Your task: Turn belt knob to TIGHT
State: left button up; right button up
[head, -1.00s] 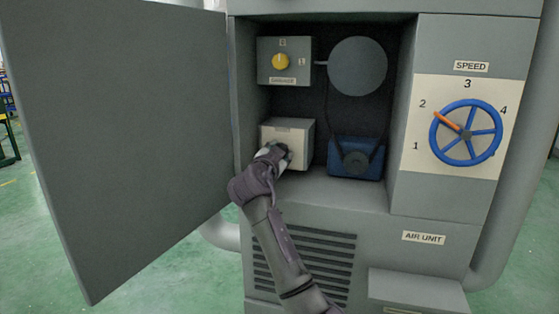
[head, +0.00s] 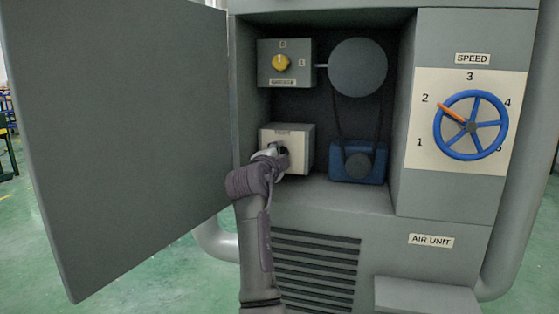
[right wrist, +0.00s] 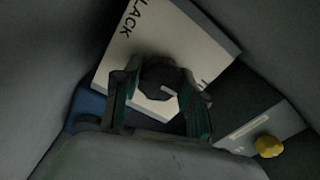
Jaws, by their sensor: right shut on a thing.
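The belt knob (right wrist: 157,73) is a dark round knob with a pale mark, on the front of a cream box (head: 301,138) in the cabinet's lower left. In the right wrist view the box face (right wrist: 175,35) shows letters reading "LACK" at one side and a partly hidden label at the other. My right gripper (head: 281,153) is shut on the knob, one finger on each side; its fingers also show in the right wrist view (right wrist: 160,92). The knob's pale mark points towards the partly hidden label. My left gripper is out of view.
A belt (head: 337,118) runs from a grey disc (head: 357,67) to a blue motor (head: 350,176). A yellow knob (head: 281,62) sits on a grey box above. The open cabinet door (head: 120,130) stands left; a blue handwheel (head: 447,140) is right.

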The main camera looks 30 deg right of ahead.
jog(key=shift+f+m, duration=0.15)
jog(key=shift+m, duration=0.25)
jog(key=o, duration=1.1)
jog(key=shift+o, duration=0.2)
jog(key=shift+s, duration=0.1)
jog(key=v, duration=0.7)
jog(key=shift+s+a, duration=0.1)
jog(key=shift+a, duration=0.1)
